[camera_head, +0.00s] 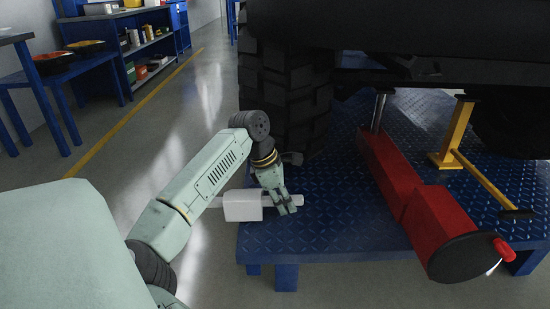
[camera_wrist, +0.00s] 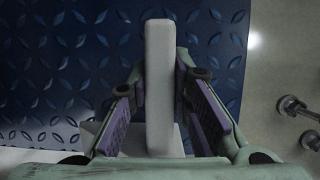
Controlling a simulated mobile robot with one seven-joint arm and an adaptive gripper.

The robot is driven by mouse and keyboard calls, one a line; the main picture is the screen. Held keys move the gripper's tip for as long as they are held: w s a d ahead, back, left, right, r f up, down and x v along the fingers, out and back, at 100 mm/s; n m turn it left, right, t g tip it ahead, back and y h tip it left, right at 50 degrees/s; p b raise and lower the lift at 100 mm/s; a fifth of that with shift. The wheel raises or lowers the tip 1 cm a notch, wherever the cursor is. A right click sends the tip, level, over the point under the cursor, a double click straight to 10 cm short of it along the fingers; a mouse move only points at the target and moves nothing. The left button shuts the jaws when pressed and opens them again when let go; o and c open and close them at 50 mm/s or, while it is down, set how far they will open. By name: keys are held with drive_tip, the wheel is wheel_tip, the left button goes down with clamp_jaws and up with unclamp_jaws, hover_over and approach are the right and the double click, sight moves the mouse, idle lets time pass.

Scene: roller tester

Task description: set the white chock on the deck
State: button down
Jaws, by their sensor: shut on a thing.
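The white chock (camera_head: 243,205) is a pale block with a bar-like grip. My gripper (camera_head: 284,204) is shut on that bar, near the deck's near left corner. In the wrist view the white chock (camera_wrist: 160,85) stands as a long bar between the purple-padded fingers of my gripper (camera_wrist: 161,77), with a wider part partly hidden behind them. The deck (camera_head: 340,232) is blue diamond plate; in the wrist view it lies below the chock (camera_wrist: 70,60). In the head view the block part extends left past the deck's edge. I cannot tell whether it touches the deck.
A big black tyre (camera_head: 290,105) stands on the deck just behind my gripper. A red jack (camera_head: 420,205) and a yellow stand (camera_head: 455,140) are to the right. Blue benches (camera_head: 70,72) stand far left. The deck's near strip between gripper and jack is clear.

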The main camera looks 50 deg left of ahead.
drive_tip(key=w+d, duration=0.3)
drive_tip(key=w+d+b, duration=0.1)
drive_tip(key=w, duration=0.1)
drive_tip(key=shift+w+d+f, duration=0.25)
drive_tip(key=shift+d+f, duration=0.1)
drive_tip(key=shift+f, duration=0.05)
drive_tip(key=shift+w+a+r, duration=0.1)
drive_tip(key=shift+w, duration=0.25)
drive_tip(key=shift+w+a+f+p, duration=0.15)
drive_tip(key=shift+w+p, duration=0.15)
drive_tip(key=shift+w, duration=0.4)
drive_tip(key=shift+w+a+p, duration=0.2)
drive_tip(key=shift+w+p, duration=0.15)
drive_tip(key=shift+w, duration=0.3)
drive_tip(key=shift+w+a+f+p, duration=0.15)
drive_tip(key=shift+w+p, duration=0.15)
drive_tip(key=shift+w, duration=0.4)
drive_tip(key=shift+f, duration=0.2)
drive_tip(key=c, duration=1.4)
unclamp_jaws()
drive_tip(key=shift+o, duration=0.5)
drive_tip(key=shift+f, duration=0.1)
drive_tip(key=o, duration=0.6)
drive_tip(key=shift+c, duration=0.2)
